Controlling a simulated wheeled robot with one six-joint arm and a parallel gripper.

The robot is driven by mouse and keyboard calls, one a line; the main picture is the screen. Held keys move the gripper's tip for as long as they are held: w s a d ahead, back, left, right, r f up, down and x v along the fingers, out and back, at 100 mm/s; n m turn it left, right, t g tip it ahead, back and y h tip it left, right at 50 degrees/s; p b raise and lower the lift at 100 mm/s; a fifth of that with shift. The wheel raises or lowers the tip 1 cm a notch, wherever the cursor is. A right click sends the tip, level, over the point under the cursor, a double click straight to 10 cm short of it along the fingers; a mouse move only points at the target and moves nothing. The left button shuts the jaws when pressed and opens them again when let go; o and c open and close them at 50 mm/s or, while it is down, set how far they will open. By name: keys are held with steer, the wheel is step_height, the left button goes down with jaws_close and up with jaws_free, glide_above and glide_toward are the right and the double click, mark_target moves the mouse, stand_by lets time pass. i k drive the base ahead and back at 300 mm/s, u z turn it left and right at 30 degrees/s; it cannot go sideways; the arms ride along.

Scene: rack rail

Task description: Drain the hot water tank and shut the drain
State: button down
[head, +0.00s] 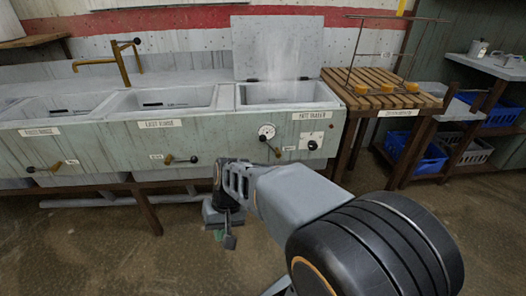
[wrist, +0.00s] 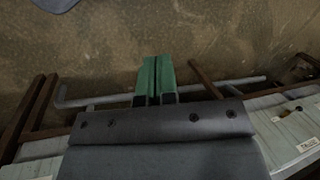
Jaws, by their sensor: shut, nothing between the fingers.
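The steaming right-hand basin (head: 285,107), with its lid raised behind it, looks like the hot water tank; its front label is too blurred to read surely. On its front are a round dial (head: 267,131) and a dark-handled lever (head: 272,147) just below. I cannot tell whether this lever is the drain or whether it is open. My gripper (head: 229,238) hangs low in front of the unit, below the lever and apart from it. In the wrist view its green fingers (wrist: 155,80) are together and empty, over the floor beside a grey pipe (wrist: 90,101).
Two other basins stand left, with a brass tap (head: 125,65) and front levers (head: 45,168) (head: 180,160). A white switch panel (head: 312,140) is right of the dial. A slatted wooden table (head: 375,88) and blue crates (head: 415,155) stand right. The floor ahead is open.

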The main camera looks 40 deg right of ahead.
mark_target(262, 137)
steer(key=u, duration=2.4)
steer(key=k, duration=0.5)
steer(key=z, duration=1.55)
